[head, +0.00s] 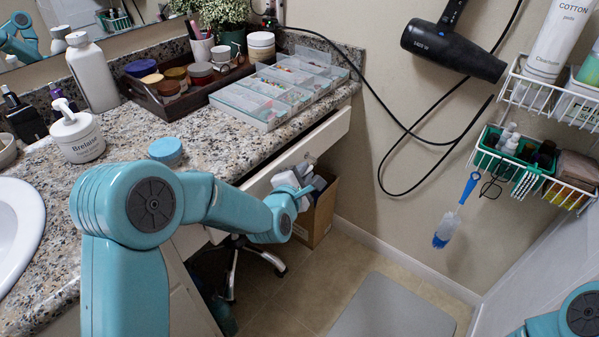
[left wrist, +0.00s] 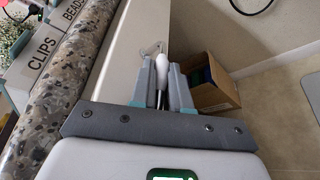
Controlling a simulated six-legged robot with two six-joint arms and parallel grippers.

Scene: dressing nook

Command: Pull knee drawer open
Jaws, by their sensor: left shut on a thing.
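The knee drawer (head: 327,132) is the pale front under the granite counter's edge. It also shows in the left wrist view as a cream panel (left wrist: 118,62) beside the counter. My left gripper (head: 300,183) is at this front, partly hidden by its own wrist. In the left wrist view my left gripper (left wrist: 162,85) has its two grey fingers shut on a slim, pale handle (left wrist: 162,66) in front of the panel. I cannot tell how far the drawer stands out. My right gripper is out of view.
The granite counter (head: 226,145) carries a clear divided organizer (head: 262,108), a brown tray and bottles. A cardboard box (head: 318,212) stands on the floor below the drawer, near a wheeled chair base (head: 262,257). A grey mat (head: 392,308) lies on open floor.

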